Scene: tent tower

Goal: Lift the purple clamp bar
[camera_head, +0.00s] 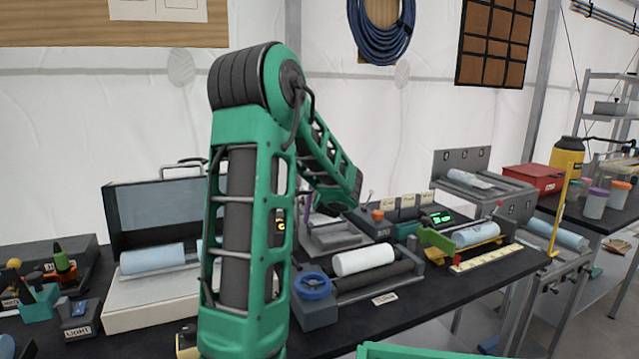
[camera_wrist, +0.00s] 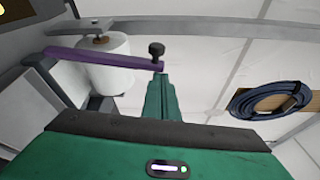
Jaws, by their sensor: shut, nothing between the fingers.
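The purple clamp bar (camera_wrist: 100,60) shows in the wrist view as a long flat bar with a black knob (camera_wrist: 156,49) at its right end. It lies across a white roll (camera_wrist: 106,68). My green gripper (camera_wrist: 163,76) is shut and empty, its fingertips close to the knob end of the bar. I cannot tell whether they touch it. In the head view a small purple piece, likely the bar (camera_head: 308,204), shows just behind my arm. My arm hides much of that spot, and the gripper itself is not clear there.
On the black bench (camera_head: 425,306) a white roll on a roller stand (camera_head: 364,259) with a blue handwheel (camera_head: 313,286) stands right of my arm. An open grey case (camera_head: 153,220) stands to the left. A coiled blue hose (camera_wrist: 270,101) hangs on the tent wall.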

